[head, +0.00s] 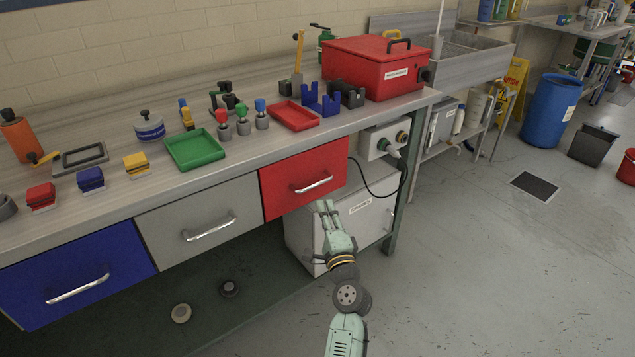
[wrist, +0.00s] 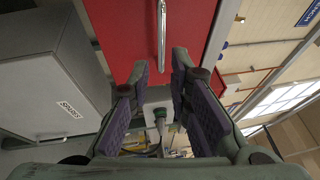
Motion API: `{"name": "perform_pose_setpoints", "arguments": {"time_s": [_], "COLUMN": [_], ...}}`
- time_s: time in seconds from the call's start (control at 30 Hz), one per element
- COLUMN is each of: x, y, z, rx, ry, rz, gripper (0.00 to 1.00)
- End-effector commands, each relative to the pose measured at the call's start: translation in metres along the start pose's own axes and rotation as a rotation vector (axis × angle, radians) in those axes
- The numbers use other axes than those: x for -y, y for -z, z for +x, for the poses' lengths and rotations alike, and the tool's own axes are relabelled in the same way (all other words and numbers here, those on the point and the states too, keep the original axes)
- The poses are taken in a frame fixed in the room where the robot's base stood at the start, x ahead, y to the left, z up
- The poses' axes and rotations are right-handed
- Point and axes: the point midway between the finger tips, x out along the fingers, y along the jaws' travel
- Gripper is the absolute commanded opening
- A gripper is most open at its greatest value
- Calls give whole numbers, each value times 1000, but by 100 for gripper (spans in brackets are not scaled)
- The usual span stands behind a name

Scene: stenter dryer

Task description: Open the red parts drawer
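The red parts drawer (head: 290,188) is the rightmost of three drawers under the bench top, and it looks shut. Its silver bar handle (head: 314,183) is on its front face. In the wrist view the red drawer front (wrist: 120,35) fills the top, with the handle (wrist: 161,35) running down the middle. My gripper (head: 326,208) is just below and in front of the drawer. In the wrist view its two purple-padded fingers (wrist: 163,70) are spread apart with nothing between them. The handle's end shows just beyond the fingertips, and I see no contact.
A grey drawer (head: 200,225) and a blue drawer (head: 75,275) are to the left. A white cabinet (head: 360,222) stands under the bench behind my gripper. A grey socket box (head: 384,140) with a hanging cable is right of the red drawer. The floor in front is clear.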

Motion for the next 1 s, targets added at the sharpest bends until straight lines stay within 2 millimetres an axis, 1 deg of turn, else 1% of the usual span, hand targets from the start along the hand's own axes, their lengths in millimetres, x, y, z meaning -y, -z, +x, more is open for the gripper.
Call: {"name": "perform_pose_setpoints", "arguments": {"time_s": [0.1, 0.3, 0.4, 0.5, 0.6, 0.7, 0.93, 1.0], "x": [4, 4, 4, 3, 3, 2, 2, 2], "y": [-2, -2, -2, -2, -2, -2, -2, -2], "z": [20, 60, 77, 89, 97, 100, 100, 100], "rx": [2, 2, 3, 2, 2, 2, 2, 2], "ry": [4, 4, 4, 3, 3, 2, 2, 2], "rz": [0, 0, -1, -3, -4, -5, -5, -5], "gripper": [18, 18, 18, 18, 18, 18, 18, 15]}}
